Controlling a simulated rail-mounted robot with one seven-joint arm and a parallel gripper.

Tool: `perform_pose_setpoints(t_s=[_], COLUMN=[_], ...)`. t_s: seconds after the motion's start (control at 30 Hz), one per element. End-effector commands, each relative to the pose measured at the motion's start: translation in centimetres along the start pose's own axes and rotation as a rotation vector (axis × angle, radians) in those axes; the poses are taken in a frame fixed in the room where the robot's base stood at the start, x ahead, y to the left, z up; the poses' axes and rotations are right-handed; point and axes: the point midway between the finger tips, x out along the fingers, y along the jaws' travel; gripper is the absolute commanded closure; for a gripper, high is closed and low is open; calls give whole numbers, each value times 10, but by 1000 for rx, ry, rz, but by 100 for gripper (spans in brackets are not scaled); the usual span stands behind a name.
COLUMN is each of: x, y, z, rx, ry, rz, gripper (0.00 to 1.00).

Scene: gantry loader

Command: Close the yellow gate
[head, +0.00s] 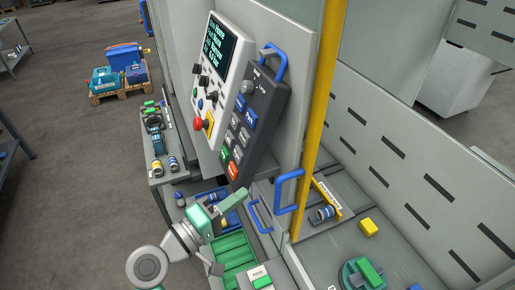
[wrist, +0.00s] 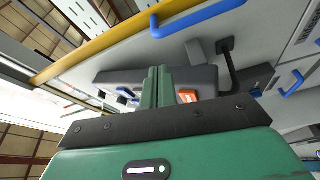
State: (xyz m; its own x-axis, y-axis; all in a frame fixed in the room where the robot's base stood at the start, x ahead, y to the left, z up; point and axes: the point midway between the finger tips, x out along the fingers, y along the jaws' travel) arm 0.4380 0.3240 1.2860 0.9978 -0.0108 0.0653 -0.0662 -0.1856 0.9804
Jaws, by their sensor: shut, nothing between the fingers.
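The yellow gate shows as an upright yellow edge (head: 322,100) beside a grey panel in the head view, with a blue handle (head: 278,194) low next to it. To its right the machine's interior is exposed. In the wrist view the yellow edge (wrist: 105,40) runs along the top left, with a blue handle (wrist: 205,16) near it. My gripper (head: 240,196) is shut and empty, left of the handle and apart from it. Its green fingers (wrist: 157,75) stand together in the wrist view, pointing towards the dark control pendant (wrist: 205,78).
A control panel (head: 222,57) and the dark button pendant (head: 254,115) hang above my gripper. Green bins (head: 232,250) lie below it. Inside the machine are a yellow block (head: 368,227) and a green round fixture (head: 362,274). The floor at the left is mostly clear.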

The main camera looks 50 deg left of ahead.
Motion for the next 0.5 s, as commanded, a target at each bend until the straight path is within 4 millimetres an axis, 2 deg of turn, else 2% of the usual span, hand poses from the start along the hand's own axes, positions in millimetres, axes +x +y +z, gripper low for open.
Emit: perform_pose_setpoints(t_s=[0.17,0.5], x=[8,72], y=[1,2], z=[0,0], rx=[0,-1], ry=[-2,-2], rz=[1,1], gripper=[100,100])
